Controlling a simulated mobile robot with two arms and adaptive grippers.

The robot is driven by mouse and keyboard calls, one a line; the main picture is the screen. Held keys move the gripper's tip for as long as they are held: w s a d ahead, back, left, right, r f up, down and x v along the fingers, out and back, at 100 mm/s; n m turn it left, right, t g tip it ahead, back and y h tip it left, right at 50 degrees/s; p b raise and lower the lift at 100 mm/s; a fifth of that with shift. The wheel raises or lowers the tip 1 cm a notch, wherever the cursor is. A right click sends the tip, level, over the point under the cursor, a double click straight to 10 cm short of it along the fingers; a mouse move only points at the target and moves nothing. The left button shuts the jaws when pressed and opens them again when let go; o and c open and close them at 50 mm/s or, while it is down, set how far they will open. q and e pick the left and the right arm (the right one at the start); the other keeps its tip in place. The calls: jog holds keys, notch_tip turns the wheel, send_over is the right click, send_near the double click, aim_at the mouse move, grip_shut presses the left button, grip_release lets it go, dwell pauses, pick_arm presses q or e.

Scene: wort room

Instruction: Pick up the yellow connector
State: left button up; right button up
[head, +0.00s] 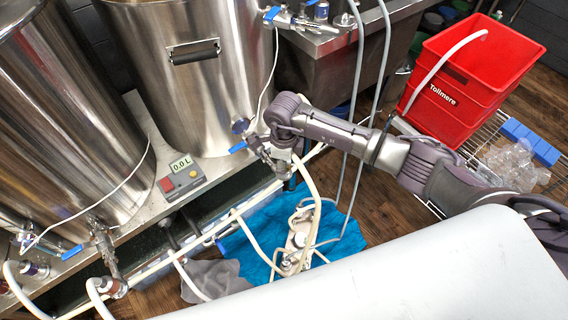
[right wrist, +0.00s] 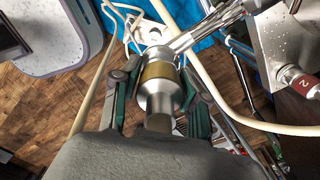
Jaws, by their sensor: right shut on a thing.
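The yellow connector (right wrist: 158,72) is a metal fitting with a dull yellow band, in the middle of the right wrist view. My right gripper (right wrist: 160,88) has its green-edged fingers on both sides of it and is shut on it. A metal pipe (right wrist: 205,36) meets the connector's far end from the upper right; I cannot tell whether they are joined. In the head view my right gripper (head: 277,155) is beside the lower front of the middle steel tank, and the connector is mostly hidden there. My left gripper is not in view.
Steel tanks (head: 200,80) stand at the left and middle on a metal bench. Pale hoses (head: 247,235) run below, over a blue cloth (head: 345,245). A red crate (head: 460,85) stands at the right. A connector with a red band marked 2 (right wrist: 303,84) is at the right.

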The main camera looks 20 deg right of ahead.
jog(key=shift+r, duration=0.5)
jog(key=r, duration=0.2)
jog(key=d+r, duration=0.1)
jog(key=shift+s+r, duration=0.25)
jog(key=shift+r, duration=0.1)
jog(key=s+d+r, duration=0.6)
jog(key=s+d, duration=0.1)
jog(key=shift+s+d+r, duration=0.2)
jog(key=shift+d, duration=0.15)
notch_tip(320, 180, up, 4)
jog(key=shift+r+p, duration=0.25)
jog(key=shift+p, duration=0.8)
